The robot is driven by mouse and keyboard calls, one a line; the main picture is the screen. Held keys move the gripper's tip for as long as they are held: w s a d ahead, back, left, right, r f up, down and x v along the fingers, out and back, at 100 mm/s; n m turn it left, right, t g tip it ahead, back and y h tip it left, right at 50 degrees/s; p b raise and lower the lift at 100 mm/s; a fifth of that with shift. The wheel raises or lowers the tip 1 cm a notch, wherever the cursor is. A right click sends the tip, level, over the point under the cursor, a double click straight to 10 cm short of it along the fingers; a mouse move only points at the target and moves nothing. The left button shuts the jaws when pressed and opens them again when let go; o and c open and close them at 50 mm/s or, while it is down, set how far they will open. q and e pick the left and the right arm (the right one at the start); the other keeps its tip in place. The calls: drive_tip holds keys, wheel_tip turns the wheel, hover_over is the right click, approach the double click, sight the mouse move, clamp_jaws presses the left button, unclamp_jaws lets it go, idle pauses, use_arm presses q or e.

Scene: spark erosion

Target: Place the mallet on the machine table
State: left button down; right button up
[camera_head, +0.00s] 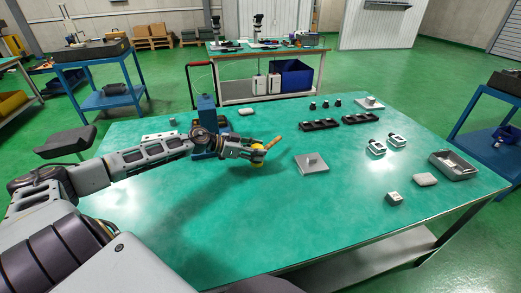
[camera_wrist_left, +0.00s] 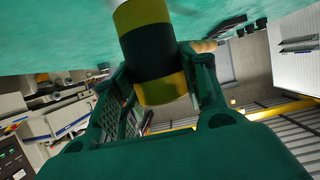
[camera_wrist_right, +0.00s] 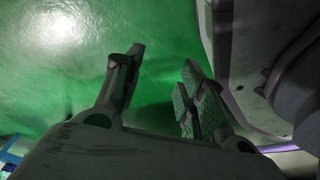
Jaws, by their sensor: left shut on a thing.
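The mallet (camera_head: 258,154) has a yellow and black head and a light wooden handle (camera_head: 272,143). My left gripper (camera_head: 254,151) is shut on it, above the green tabletop. In the left wrist view the banded mallet head (camera_wrist_left: 146,42) sits between the fingers, and a bit of the handle shows at the right. A small blue machine (camera_head: 206,118) stands on the table behind my left forearm, which partly hides it. Which surface is the machine table is not clear. My right gripper (camera_wrist_right: 160,78) shows only in its wrist view, with its fingers apart and empty.
A grey plate with a knob (camera_head: 312,163) lies right of the mallet. Two black racks (camera_head: 320,125), small clamps (camera_head: 377,147), white blocks and a grey tray (camera_head: 454,165) occupy the right side. The front of the green table (camera_head: 250,230) is clear.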

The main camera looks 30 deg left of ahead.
use_arm(q)
drive_tip(key=shift+s+a, duration=0.55)
drive_tip(key=shift+s, duration=0.05)
drive_tip(key=s+a+p, duration=0.3)
drive_tip(key=s+a, duration=0.1)
drive_tip(key=s, duration=0.1)
drive_tip(key=shift+a+p, duration=0.2)
drive_tip(key=shift+p, duration=0.15)
use_arm(e)
drive_tip(key=s+d+f, duration=0.2)
drive_tip(key=s+d, duration=0.2)
drive_tip(key=s, duration=0.2)
drive_tip(key=shift+d+h, duration=0.25)
drive_tip(key=shift+h, duration=0.05)
use_arm(q)
drive_tip(key=shift+r, duration=0.1)
use_arm(e)
drive_tip(key=shift+s, duration=0.1)
drive_tip(key=shift+s+f, duration=0.1)
drive_tip(key=shift+s, duration=0.45)
use_arm(q)
drive_tip(key=shift+d, duration=0.1)
use_arm(e)
drive_tip(key=shift+d, duration=0.1)
